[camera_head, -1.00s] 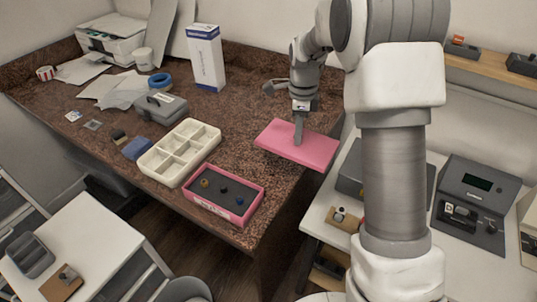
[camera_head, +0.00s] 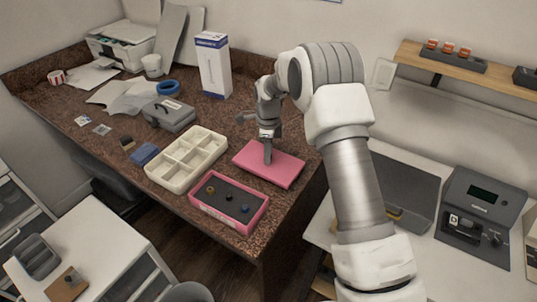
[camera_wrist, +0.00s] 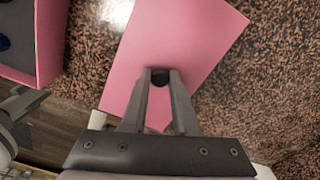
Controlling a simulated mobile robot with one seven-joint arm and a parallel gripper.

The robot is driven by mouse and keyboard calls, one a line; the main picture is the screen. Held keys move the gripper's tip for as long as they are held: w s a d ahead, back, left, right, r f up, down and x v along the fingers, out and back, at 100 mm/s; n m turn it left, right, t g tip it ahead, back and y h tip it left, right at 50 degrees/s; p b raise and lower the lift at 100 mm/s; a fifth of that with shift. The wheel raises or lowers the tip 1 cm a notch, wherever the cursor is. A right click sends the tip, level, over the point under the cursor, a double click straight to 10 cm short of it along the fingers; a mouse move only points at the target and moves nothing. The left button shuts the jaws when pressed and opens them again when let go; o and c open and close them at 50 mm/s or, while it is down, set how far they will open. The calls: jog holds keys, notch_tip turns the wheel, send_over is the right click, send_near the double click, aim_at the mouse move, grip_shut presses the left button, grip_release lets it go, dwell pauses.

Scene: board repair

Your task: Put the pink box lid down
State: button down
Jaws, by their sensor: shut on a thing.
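The pink box lid (camera_head: 283,170) is a flat pink rectangle over the granite counter, to the right of the pink box. My gripper (camera_head: 267,158) points down at its middle and is shut on a small dark knob (camera_wrist: 160,77) on the lid. In the wrist view the lid (camera_wrist: 180,35) reaches out past my fingers. Whether the lid touches the counter cannot be told. The open pink box (camera_head: 228,212) has a dark inside with several small parts; its corner shows at the left of the wrist view (camera_wrist: 48,45).
A cream divided tray (camera_head: 187,160) stands left of the lid, with a grey case (camera_head: 169,115) behind it. A white and blue carton (camera_head: 213,66) stands at the back. The granite counter (camera_head: 262,233) ends just in front of the pink box.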

jog(key=shift+f, duration=0.35)
jog(key=shift+f, duration=0.1)
jog(key=shift+f, duration=0.15)
jog(key=c, duration=0.7)
grip_release()
